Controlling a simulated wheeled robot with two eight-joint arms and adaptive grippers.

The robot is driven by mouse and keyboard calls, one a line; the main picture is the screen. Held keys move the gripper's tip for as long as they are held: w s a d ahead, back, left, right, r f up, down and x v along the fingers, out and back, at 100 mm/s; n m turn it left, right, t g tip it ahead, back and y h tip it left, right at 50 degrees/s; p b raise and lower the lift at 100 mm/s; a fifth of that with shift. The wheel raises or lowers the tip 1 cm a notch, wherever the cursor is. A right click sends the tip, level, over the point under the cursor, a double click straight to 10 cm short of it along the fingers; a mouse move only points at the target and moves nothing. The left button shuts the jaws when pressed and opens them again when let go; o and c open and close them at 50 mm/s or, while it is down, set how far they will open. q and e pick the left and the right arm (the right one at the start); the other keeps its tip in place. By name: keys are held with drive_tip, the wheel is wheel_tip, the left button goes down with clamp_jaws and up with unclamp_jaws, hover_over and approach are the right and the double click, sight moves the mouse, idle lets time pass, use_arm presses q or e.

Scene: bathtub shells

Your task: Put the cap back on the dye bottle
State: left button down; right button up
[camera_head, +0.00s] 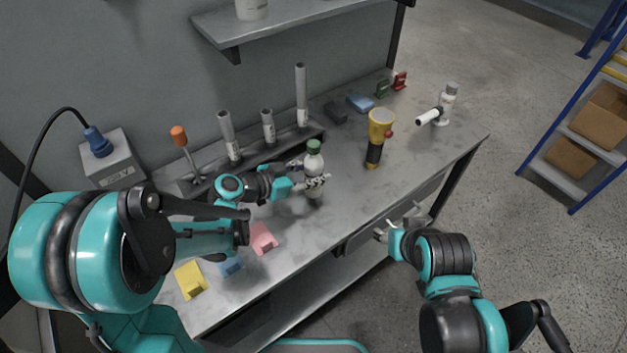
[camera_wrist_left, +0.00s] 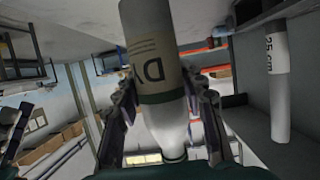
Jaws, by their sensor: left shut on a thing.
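The dye bottle (camera_head: 314,164) is white with a dark green top and stands roughly upright over the middle of the bench. My left gripper (camera_head: 316,183) is shut around its body. In the left wrist view the bottle (camera_wrist_left: 151,50) fills the middle, with part of a "DY" label and a green band, between the two fingers of the left gripper (camera_wrist_left: 163,110). I cannot tell whether the green top is a separate cap. My right gripper (camera_head: 382,234) is beside the bench's front edge, apart from the bottle; its opening is too small to judge.
A yellow flashlight (camera_head: 376,150) stands right of the bottle. A rack with grey tubes (camera_head: 301,95) and an orange-handled tool (camera_head: 180,136) is behind.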

use_arm(q)
drive_tip(key=shift+f+b, duration=0.65)
drive_tip(key=shift+f, duration=1)
drive_tip(key=shift+f, duration=0.2)
drive_tip(key=c, duration=0.9)
unclamp_jaws()
drive_tip(key=shift+r, duration=0.1)
drive_tip(key=shift+r, duration=0.25)
drive_tip(key=p+v, duration=0.3)
drive_tip(key=v, duration=0.9)
